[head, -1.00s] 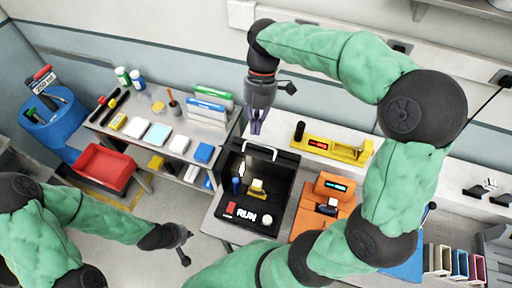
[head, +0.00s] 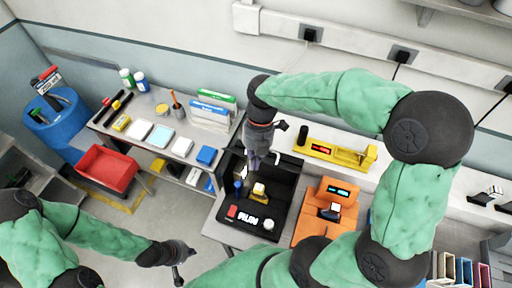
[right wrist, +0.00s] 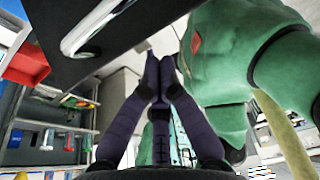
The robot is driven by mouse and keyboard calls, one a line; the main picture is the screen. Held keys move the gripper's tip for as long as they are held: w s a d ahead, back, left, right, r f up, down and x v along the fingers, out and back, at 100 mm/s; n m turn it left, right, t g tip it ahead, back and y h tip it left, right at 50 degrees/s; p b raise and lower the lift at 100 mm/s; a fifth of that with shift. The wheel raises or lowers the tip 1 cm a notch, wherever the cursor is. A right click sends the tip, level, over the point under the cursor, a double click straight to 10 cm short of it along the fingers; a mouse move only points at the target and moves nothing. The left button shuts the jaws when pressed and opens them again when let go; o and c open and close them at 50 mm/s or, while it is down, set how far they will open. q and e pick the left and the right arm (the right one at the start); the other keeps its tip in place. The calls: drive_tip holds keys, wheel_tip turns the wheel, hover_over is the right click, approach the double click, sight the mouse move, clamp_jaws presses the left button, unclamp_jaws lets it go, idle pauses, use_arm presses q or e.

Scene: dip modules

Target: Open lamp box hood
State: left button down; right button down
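The black lamp box (head: 290,190) stands on the bench at centre, with a white RUN label on its front. Its interior shows a yellow piece with a white top, a blue part and a red block. The dark hood (right wrist: 60,48) appears raised at the back. Its silver handle (right wrist: 95,25) shows at upper left in the right wrist view. My right gripper (head: 254,168) is over the box's back left, in front of the hood and handle. Its fingertips (right wrist: 158,62) meet and hold nothing visible. Contact with the hood is unclear. My left gripper (head: 180,268) hangs empty at lower left.
An orange device (head: 325,212) stands close to the box's right, and a yellow fixture (head: 335,151) lies behind it.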

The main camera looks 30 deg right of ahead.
drive_tip(key=w+d, duration=0.1)
drive_tip(key=d, duration=0.1)
drive_tip(key=w+d, duration=0.1)
drive_tip(key=shift+w+r+p, duration=0.25)
drive_tip(key=shift+w+p, duration=0.05)
drive_tip(key=shift+p, duration=0.05)
drive_tip(key=shift+w+d+r+g+y+p, duration=0.3)
drive_tip(key=shift+w+d+r+y+p, duration=0.15)
drive_tip(key=shift+d+p, duration=0.2)
drive_tip(key=shift+w+d, duration=0.25)
drive_tip(key=shift+w, duration=0.05)
drive_tip(key=shift+w+d+r, duration=0.2)
drive_tip(key=shift+w+d, duration=0.4)
drive_tip(key=shift+d, duration=0.1)
